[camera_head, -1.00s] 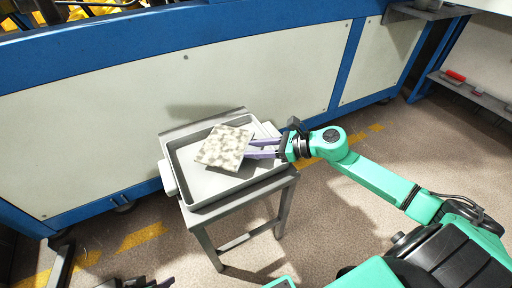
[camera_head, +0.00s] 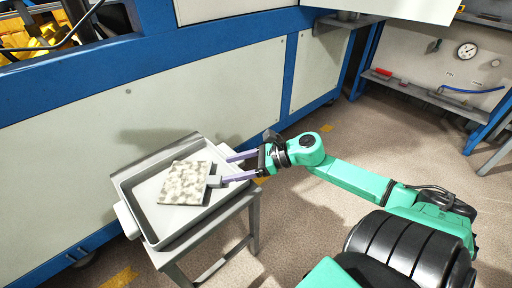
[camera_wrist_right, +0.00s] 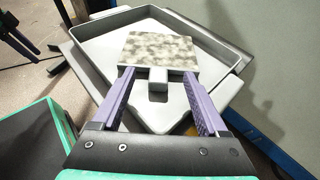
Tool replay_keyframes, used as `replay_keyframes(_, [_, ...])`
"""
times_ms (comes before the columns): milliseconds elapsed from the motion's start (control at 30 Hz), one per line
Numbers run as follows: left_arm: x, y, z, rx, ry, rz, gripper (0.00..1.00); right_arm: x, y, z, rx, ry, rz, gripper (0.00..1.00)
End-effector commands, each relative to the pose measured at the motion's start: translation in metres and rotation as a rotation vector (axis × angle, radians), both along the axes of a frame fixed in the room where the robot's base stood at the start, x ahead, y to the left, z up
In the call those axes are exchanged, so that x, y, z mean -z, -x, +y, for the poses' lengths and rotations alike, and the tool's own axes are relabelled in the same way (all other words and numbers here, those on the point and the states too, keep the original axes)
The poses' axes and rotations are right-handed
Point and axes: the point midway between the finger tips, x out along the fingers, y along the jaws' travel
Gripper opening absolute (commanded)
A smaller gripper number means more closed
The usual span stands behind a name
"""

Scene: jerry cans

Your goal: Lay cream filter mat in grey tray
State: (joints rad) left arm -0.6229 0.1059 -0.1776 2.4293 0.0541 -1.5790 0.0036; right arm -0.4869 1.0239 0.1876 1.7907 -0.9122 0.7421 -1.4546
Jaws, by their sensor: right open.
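The cream filter mat (camera_head: 185,182), mottled with grey-brown patches, is within the grey tray's (camera_head: 160,239) walls and looks to lie flat on its floor. A small grey tab (camera_head: 214,181) sticks out from its edge toward my right gripper. In the right wrist view the mat (camera_wrist_right: 160,50) and tab (camera_wrist_right: 158,79) show ahead between the fingers. My right gripper (camera_head: 228,169) is open, its purple fingers spread at either side of the tab with visible gaps and reaching over the tray's right side.
The tray sits on a small grey stand (camera_head: 254,222). A blue-framed machine with pale panels (camera_head: 215,85) stands close behind it. A shelf (camera_head: 420,95) with a red item and a gauge is at the right. Floor between is clear.

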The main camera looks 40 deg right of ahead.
Motion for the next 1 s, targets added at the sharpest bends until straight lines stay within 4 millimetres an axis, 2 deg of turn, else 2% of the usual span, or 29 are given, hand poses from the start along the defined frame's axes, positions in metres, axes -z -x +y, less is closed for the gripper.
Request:
replay_keyframes(67, [-0.001, 0.004, 0.007, -0.014, -0.023, 0.047, 0.5, -0.013, 0.015, -0.017, 0.006, -0.004, 0.006, 0.77])
replay_keyframes(200, [0.029, 0.0, 0.009, -0.024, -0.036, 0.061, 0.5, -0.026, 0.037, -0.042, 0.006, -0.003, 0.003, 0.77])
replay_keyframes(300, [0.041, -0.001, 0.01, -0.027, -0.039, 0.061, 0.5, -0.031, 0.046, -0.053, 0.003, -0.003, 0.0, 0.77])
replay_keyframes(467, [0.048, -0.002, 0.01, -0.029, -0.04, 0.06, 0.5, -0.032, 0.051, -0.057, 0.0, -0.001, 0.0, 0.77])
replay_keyframes(900, [0.048, -0.002, 0.01, -0.028, -0.039, 0.059, 0.5, -0.031, 0.05, -0.057, 0.002, -0.002, 0.0, 0.77])
replay_keyframes(1000, [0.048, -0.002, 0.01, -0.029, -0.039, 0.058, 0.5, -0.033, 0.042, -0.059, 0.075, -0.062, 0.009, 0.77])
